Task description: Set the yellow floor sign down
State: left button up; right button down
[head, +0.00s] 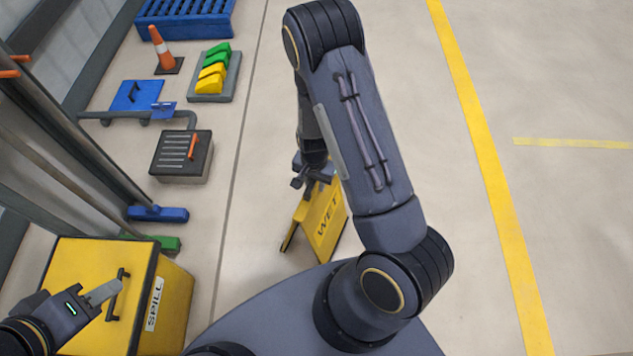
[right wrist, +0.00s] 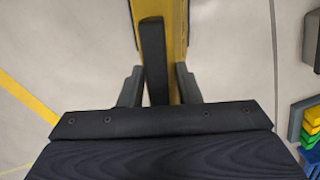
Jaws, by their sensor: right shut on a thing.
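The yellow floor sign (head: 326,222), marked WET, is upright in its folded A shape in the middle of the head view. My right gripper (head: 316,182) is shut on its top edge. In the right wrist view the yellow sign (right wrist: 174,25) runs up from between the fingers of my right gripper (right wrist: 160,85). I cannot tell whether the sign's feet touch the floor. My left gripper (head: 112,296) is over the yellow spill box (head: 175,300), beside its dark handle; whether its jaws are open is unclear.
Left of a floor seam are a dark grated box (head: 180,160), a blue dustpan (head: 137,95), an orange cone (head: 162,48), a tray of green and yellow pieces (head: 213,90) and a blue crate (head: 185,22). The floor right of the sign is clear up to a yellow line (head: 490,180).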

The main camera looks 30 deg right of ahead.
jog(key=shift+f, duration=0.7)
pick_arm(q)
jog(key=shift+d+f, duration=0.15)
jog(key=shift+f, duration=0.4)
pick_arm(e)
jog(key=shift+r, duration=0.15)
pick_arm(q)
jog(key=shift+f, duration=0.1)
pick_arm(e)
jog(key=c, duration=1.1)
grip_release()
jog(key=shift+s, duration=0.1)
pick_arm(q)
jog(key=shift+s, duration=0.1)
pick_arm(e)
jog(key=shift+o, duration=0.2)
